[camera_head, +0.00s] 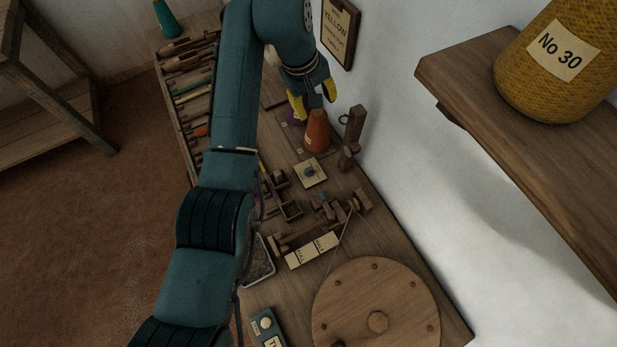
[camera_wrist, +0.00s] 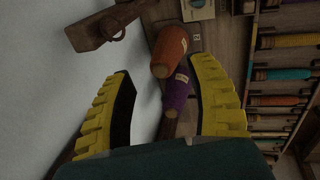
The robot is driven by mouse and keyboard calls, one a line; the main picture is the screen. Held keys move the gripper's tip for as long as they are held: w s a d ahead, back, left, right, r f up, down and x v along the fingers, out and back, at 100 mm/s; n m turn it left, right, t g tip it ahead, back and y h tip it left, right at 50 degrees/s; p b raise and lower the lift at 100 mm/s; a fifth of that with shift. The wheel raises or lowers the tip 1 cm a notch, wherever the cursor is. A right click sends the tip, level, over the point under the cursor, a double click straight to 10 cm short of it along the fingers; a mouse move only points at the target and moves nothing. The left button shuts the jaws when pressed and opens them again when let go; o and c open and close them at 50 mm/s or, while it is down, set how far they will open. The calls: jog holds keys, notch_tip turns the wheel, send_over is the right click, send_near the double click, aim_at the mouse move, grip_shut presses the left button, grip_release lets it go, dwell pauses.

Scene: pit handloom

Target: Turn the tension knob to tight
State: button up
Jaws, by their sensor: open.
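A small cream square plate with a teal round piece on it (camera_head: 309,172) lies on the bench, and looks like the tension knob; its marks are too small to read. Part of a cream plate (camera_wrist: 198,9) shows at the top edge of the wrist view. My gripper (camera_head: 313,97) is open and empty, at the far part of the bench near the wall, beyond the plate. In the wrist view its yellow fingers (camera_wrist: 166,98) are spread wide. An orange cone (camera_wrist: 169,50) and a purple cone (camera_wrist: 176,92) show beyond and between the fingers.
The orange cone (camera_head: 317,131) and a wooden post (camera_head: 353,135) stand between my gripper and the plate. A wooden winding device (camera_head: 320,218) and a round wooden disc (camera_head: 376,310) are nearer. A shelf with a yellow cone (camera_head: 553,62) juts out at right. Spools line the bench's left side.

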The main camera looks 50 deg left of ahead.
aim_at(309, 169)
jog(key=s+f+g+b, duration=0.1)
jog(key=f+b, duration=0.2)
jog(key=f, duration=0.6)
jog(key=f+g+b, duration=0.1)
jog(key=f+b, duration=0.2)
jog(key=f, duration=0.6)
jog(key=s+f+g+b, duration=0.1)
jog(key=f+b, duration=0.3)
jog(key=f, duration=0.5)
jog(key=shift+s+d+f+m, duration=0.1)
jog(key=shift+s+d+m, duration=0.2)
jog(key=shift+d, duration=0.05)
grip_shut()
